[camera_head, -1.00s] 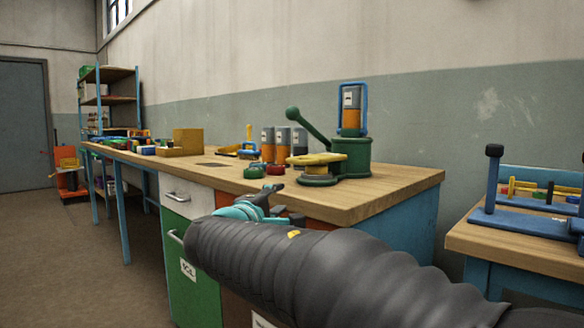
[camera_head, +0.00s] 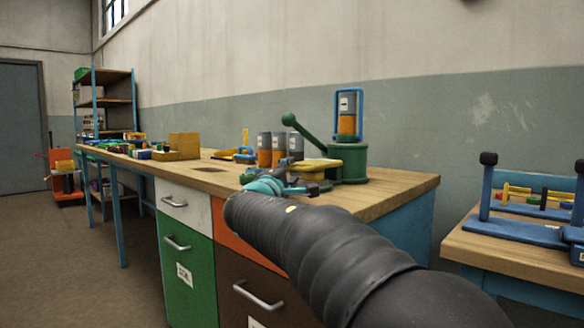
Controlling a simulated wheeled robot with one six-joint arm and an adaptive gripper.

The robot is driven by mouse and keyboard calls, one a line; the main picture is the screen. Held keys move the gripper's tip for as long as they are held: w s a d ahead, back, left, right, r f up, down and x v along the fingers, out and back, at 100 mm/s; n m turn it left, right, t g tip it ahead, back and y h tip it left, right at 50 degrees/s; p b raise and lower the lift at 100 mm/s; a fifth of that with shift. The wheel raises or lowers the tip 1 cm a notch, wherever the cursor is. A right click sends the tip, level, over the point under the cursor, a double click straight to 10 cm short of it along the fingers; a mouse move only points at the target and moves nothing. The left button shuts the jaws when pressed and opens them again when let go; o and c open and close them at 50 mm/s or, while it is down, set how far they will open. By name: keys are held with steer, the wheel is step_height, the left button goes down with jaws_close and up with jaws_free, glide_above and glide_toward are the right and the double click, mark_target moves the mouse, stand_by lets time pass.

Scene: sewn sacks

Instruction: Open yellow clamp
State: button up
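A yellow flat part (camera_head: 316,163), which may be the yellow clamp, sits beside a green press-like device (camera_head: 348,162) with a raised lever on the wooden workbench (camera_head: 395,185). My gripper (camera_head: 300,178), teal and dark, is in front of the yellow part in the picture and covers some of it. Whether they touch cannot be told. The fingers are small and partly hidden behind my own arm, so their opening is unclear. A smaller tool with an upright yellow bar and blue base (camera_head: 245,153) stands farther back on the bench.
Grey and orange cylinders (camera_head: 279,146) stand behind my gripper. A yellow box (camera_head: 184,145) and small coloured items lie toward the left end. Drawers with handles (camera_head: 177,243) front the bench. A second bench with a blue frame (camera_head: 515,233) stands at right.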

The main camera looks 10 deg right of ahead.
steer(key=shift+x, duration=1.2)
jaws_close()
